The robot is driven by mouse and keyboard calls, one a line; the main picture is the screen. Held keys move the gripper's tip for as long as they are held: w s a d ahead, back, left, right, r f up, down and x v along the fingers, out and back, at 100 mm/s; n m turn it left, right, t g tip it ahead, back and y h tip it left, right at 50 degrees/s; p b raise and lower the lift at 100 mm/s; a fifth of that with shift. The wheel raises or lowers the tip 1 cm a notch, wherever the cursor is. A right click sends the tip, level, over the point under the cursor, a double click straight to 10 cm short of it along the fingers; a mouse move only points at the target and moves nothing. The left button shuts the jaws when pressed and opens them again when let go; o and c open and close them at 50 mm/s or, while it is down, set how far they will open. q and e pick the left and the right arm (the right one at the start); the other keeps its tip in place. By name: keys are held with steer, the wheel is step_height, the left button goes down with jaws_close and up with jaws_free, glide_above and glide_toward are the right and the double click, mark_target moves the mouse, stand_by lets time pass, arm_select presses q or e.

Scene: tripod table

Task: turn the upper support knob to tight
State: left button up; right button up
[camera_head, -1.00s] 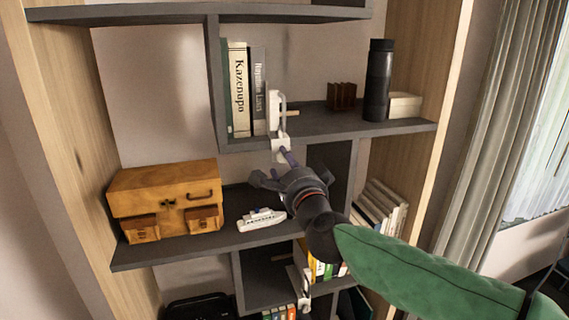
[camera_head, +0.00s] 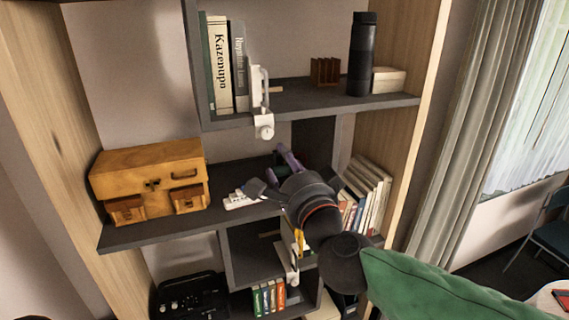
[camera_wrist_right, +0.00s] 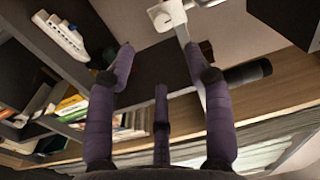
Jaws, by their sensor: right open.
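The upper support (camera_head: 258,92) is a white clamp on the front edge of the upper shelf. Its round white knob (camera_head: 265,132) hangs just below that edge, with a small dark mark on its face. In the right wrist view the knob (camera_wrist_right: 166,14) shows at the top, beyond the fingertips. My right gripper (camera_head: 282,163) is below and slightly right of the knob, apart from it. Its purple fingers are spread and empty, also in the right wrist view (camera_wrist_right: 158,62). A similar lower support (camera_head: 290,270) sits on a lower shelf, partly behind my arm. My left gripper is not in view.
Books (camera_head: 222,65) stand left of the upper support. A black bottle (camera_head: 362,55) stands to its right. A wooden box (camera_head: 150,180) and a white toy ship (camera_head: 238,199), partly hidden by my gripper, are on the middle shelf. Space directly before the knob is clear.

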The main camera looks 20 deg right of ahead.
mark_target(268, 135)
steer(key=w+n+p, duration=0.8)
steer(key=w+r+n+y+p, duration=0.1)
steer(key=w+n+p, duration=0.3)
steer(key=shift+w+d+g, duration=0.1)
steer(key=shift+w+g, duration=0.2)
steer(key=shift+w, duration=0.1)
stand_by(0.3)
jaws_close()
